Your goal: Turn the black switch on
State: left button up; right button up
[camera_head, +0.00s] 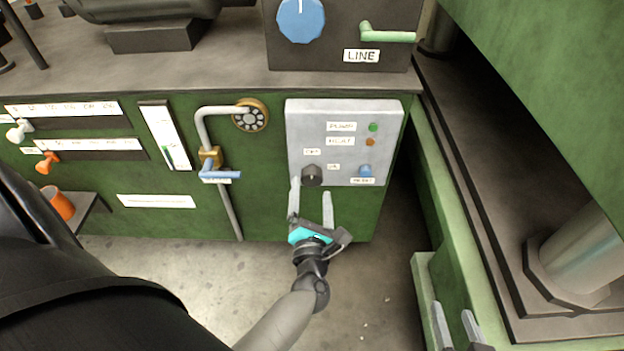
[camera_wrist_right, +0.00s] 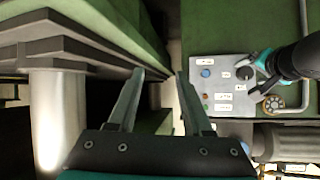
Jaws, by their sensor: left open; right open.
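The black switch (camera_head: 312,175) is a round dark knob on the grey control panel (camera_head: 300,120). An "OFF" label sits above it and an "ON" label to its upper right. In the right wrist view the switch (camera_wrist_right: 245,73) shows on the panel (camera_wrist_right: 205,112). My left gripper (camera_head: 311,188) is open just below the switch. Its left fingertip shows beside the knob's left edge and its right fingertip lower to the right; contact cannot be told. It also shows in the right wrist view (camera_wrist_right: 261,74). My right gripper (camera_head: 452,308) is open and empty at the lower right.
A blue button (camera_head: 366,171) and green and orange lamps share the panel. A pipe with a blue-handled valve (camera_head: 222,175) stands left of it. A green machine with a thick metal column (camera_head: 585,250) stands at the right. The floor below is clear.

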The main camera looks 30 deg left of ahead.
aim_at(312, 182)
pick_arm(q)
jog(key=x, duration=0.3)
jog(key=shift+w+a+b, duration=0.1)
jog(key=shift+b, duration=0.25)
jog(key=shift+x, duration=0.9)
pick_arm(e)
jog(key=shift+w+a+r+t+y, duration=0.1)
jog(key=shift+a+r+t+y, duration=0.2)
jog(key=shift+a+t, duration=0.3)
jog(key=shift+a+r+t+y, duration=0.3)
jog(key=shift+a+t, duration=0.2)
jog(key=shift+t, duration=0.1)
pick_arm(q)
jog(key=shift+c, duration=0.3)
jog(key=c, duration=1.3)
